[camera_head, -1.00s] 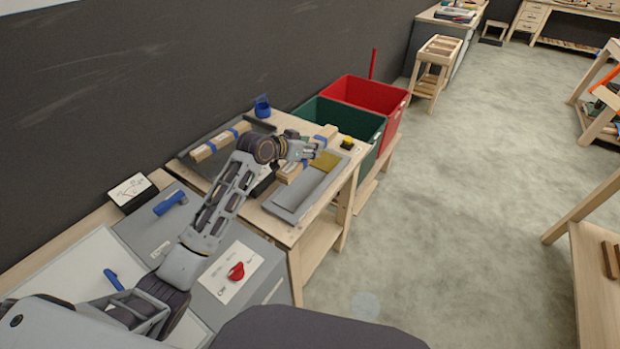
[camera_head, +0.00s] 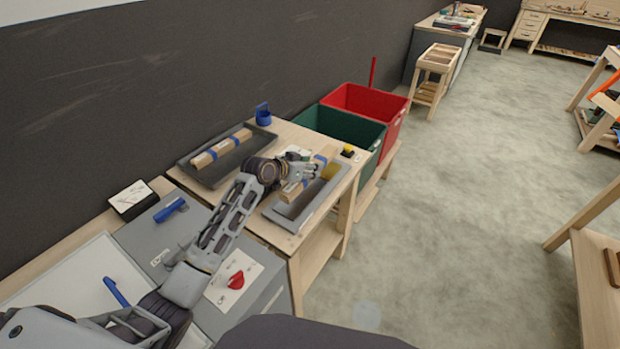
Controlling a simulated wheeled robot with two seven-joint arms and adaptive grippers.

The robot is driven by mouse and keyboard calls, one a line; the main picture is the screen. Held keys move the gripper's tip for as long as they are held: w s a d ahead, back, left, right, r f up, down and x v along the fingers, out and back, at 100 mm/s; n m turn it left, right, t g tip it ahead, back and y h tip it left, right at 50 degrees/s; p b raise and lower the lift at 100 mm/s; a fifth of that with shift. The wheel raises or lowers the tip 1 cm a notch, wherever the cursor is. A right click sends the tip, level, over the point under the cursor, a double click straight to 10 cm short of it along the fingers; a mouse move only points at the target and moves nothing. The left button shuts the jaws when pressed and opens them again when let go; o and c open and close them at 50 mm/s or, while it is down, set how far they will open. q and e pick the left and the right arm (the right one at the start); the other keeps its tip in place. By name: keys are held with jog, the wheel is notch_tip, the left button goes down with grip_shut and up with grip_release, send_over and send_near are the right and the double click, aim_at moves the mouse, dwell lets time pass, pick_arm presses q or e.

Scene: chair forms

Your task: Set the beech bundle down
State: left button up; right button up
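One wooden bundle with blue bands (camera_head: 291,190) is at the light grey tray (camera_head: 290,222) on the wooden bench. My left gripper (camera_head: 308,168) reaches over this bundle with its fingers around it and appears shut on it; the fingers hide its middle. The bundle is low over the tray; whether it touches the tray floor I cannot tell. A second wooden bundle with blue bands (camera_head: 220,148) lies in the dark tray (camera_head: 213,180) behind. Which wood each is I cannot tell for sure. My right gripper is not in view.
A yellow block (camera_head: 330,172) is at the grey tray's far end. A yellow-black button (camera_head: 347,151) and a blue holder (camera_head: 263,115) stand on the bench. Green (camera_head: 345,128) and red (camera_head: 368,103) bins stand beyond. A red knob (camera_head: 236,281) lies nearer.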

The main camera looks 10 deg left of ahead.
aim_at(310, 185)
pick_arm(q)
jog(key=shift+f, duration=0.55)
jog(key=shift+f, duration=1.9)
jog(key=o, duration=1.4)
jog(key=shift+s, duration=0.1)
jog(key=shift+v, duration=5.95)
